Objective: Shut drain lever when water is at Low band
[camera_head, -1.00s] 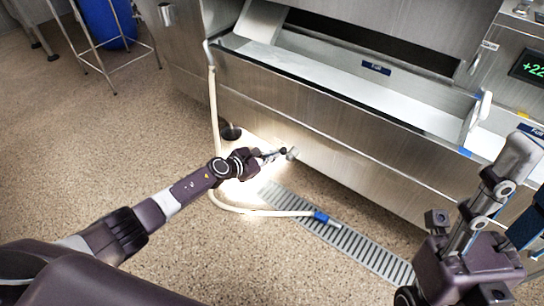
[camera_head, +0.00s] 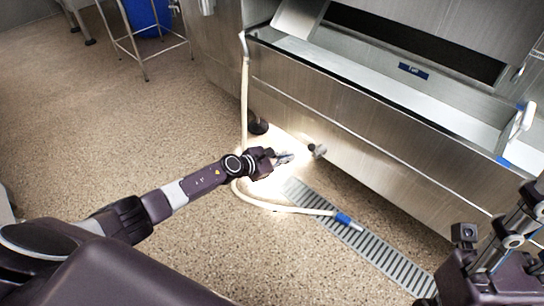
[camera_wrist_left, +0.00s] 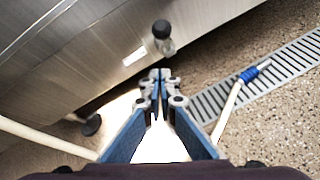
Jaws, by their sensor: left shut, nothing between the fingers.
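The drain lever (camera_head: 319,151), a short metal stub with a black knob, sticks out low on the tank's front. It also shows in the left wrist view (camera_wrist_left: 164,40), knob toward me. My left gripper (camera_head: 289,158) is shut and empty, just left of the lever with a small gap. In the left wrist view its fingertips (camera_wrist_left: 160,74) meet below the knob, apart from it. The steel tank (camera_head: 350,115) has a blue label (camera_head: 413,71) on its inner back wall, too small to read. I cannot tell the water level. My right arm shows at lower right; its jaws are not seen.
A pale hose (camera_head: 244,100) hangs from the tank's left corner and curves along the floor to a blue-ended nozzle (camera_head: 345,219). It lies by the floor drain grate (camera_head: 375,250). A wire stand with a blue bin (camera_head: 148,18) is at upper left. Open floor lies left.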

